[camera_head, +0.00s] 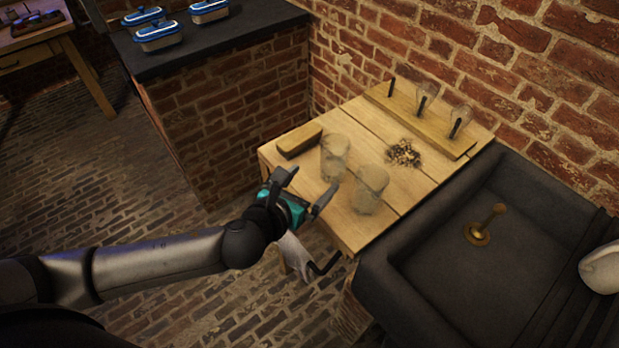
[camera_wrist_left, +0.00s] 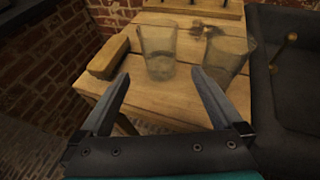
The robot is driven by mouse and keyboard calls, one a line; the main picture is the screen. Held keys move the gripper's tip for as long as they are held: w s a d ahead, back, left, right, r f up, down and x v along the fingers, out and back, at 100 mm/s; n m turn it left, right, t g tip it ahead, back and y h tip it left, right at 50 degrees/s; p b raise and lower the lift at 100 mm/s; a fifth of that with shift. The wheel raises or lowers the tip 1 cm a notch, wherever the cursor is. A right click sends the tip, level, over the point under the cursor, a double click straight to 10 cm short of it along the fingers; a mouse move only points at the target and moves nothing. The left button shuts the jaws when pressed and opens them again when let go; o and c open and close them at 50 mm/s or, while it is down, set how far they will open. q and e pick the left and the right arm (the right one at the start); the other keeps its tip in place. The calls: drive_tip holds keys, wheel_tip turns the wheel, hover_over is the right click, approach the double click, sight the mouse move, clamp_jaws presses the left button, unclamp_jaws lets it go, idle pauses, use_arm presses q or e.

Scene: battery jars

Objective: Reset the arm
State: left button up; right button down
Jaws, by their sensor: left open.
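My left gripper (camera_head: 304,190) reaches in from the left and hangs at the front left edge of the wooden table (camera_head: 350,225). Its two fingers are spread with nothing between them; they also show open in the left wrist view (camera_wrist_left: 160,85). Two clear glass jars (camera_head: 335,156) (camera_head: 370,190) stand upright on the table just beyond the fingers, apart from them. In the left wrist view one jar (camera_wrist_left: 158,52) stands ahead between the fingers and the other jar (camera_wrist_left: 226,68) is to the right. My right gripper is not in view.
A wooden block (camera_head: 299,139) lies at the table's left corner. Small dark pieces (camera_head: 403,153) lie in a pile. A rack (camera_head: 420,118) with glasses on pegs stands along the wall. A dark sink (camera_head: 480,260) adjoins on the right. Blue-lidded containers (camera_head: 158,33) sit on the dark counter.

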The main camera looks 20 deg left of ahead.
use_arm(q)
drive_tip(key=shift+s, duration=0.1)
idle(0.5)
drive_tip(key=s+a+f+m+g+y, duration=0.25)
drive_tip(key=s+m+g, duration=0.25)
drive_tip(key=s+m, duration=0.9)
drive_tip(key=s+a+f+m+g+y, duration=0.1)
drive_tip(key=s+a+f+m+g, duration=0.35)
drive_tip(key=m, duration=1.65)
drive_tip(key=s+d+f+g+b, duration=0.1)
drive_tip(key=s+f, duration=0.1)
drive_tip(key=f, duration=0.9)
drive_tip(key=s+d+f+g, duration=0.1)
drive_tip(key=s+f, duration=0.1)
drive_tip(key=f, duration=0.9)
drive_tip(key=s+a+f+b, duration=0.1)
drive_tip(key=s+a+f, duration=0.1)
drive_tip(key=s+f, duration=1.1)
drive_tip(key=shift+s+f+m+g, duration=0.2)
drive_tip(key=shift+s+m+g, duration=0.15)
drive_tip(key=shift+s, duration=0.45)
